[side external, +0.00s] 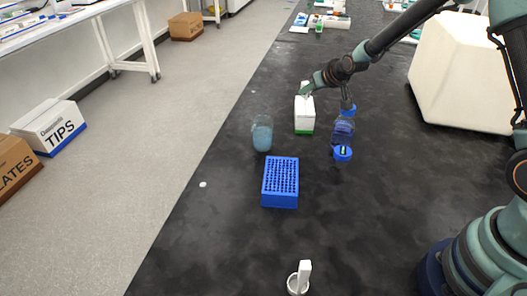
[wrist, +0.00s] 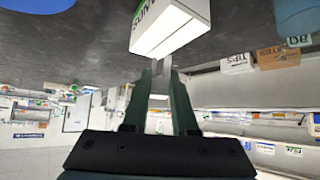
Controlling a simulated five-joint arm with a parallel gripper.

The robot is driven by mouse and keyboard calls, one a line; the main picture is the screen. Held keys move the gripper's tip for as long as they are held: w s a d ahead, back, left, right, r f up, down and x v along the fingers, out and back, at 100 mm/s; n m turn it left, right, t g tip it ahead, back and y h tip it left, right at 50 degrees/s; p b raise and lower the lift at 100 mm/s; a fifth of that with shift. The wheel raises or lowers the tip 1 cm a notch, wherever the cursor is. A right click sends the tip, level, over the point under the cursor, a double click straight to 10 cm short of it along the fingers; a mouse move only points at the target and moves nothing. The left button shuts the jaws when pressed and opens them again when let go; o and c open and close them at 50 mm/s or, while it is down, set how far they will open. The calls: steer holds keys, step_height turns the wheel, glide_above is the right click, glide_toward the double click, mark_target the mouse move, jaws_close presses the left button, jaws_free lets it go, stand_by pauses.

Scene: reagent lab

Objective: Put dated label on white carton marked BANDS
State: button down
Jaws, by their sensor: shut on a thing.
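A white carton (side external: 304,118) with a green band along its base stands upright on the black bench, in the middle of the side view. It also fills the top of the wrist view (wrist: 170,28), with dark print partly cut off and not clearly readable. My gripper (side external: 306,90) is at the carton's top. In the wrist view its fingers (wrist: 160,72) are shut on a small pale piece, which looks like the label; no date can be read on it. The piece is close to the carton's edge; whether it touches I cannot tell.
A beaker of blue liquid (side external: 262,136) stands left of the carton, and a blue tube rack (side external: 280,190) is nearer the camera. A blue-capped item (side external: 343,153) is at right. A white holder (side external: 300,281) stands at the front.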

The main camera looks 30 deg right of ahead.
steer(key=shift+f, duration=1.15)
steer(key=c, duration=0.7)
jaws_free()
steer(key=shift+f, duration=0.15)
steer(key=shift+s+r, duration=0.35)
steer(key=shift+r, duration=0.2)
steer(key=s+a+r+g, duration=0.1)
steer(key=s+a+r, duration=0.1)
steer(key=s+r, duration=0.3)
steer(key=s+a+r+g, duration=0.1)
steer(key=s+r, duration=0.5)
steer(key=s, duration=0.8)
steer(key=s+a+r+n+g+y, duration=0.1)
steer(key=s+a+r, duration=0.2)
steer(key=s, duration=0.6)
step_height(320, 180, up, 2)
steer(key=shift+s+r+g, duration=0.2)
steer(key=shift+s+g, duration=0.15)
steer(key=shift+g, duration=0.05)
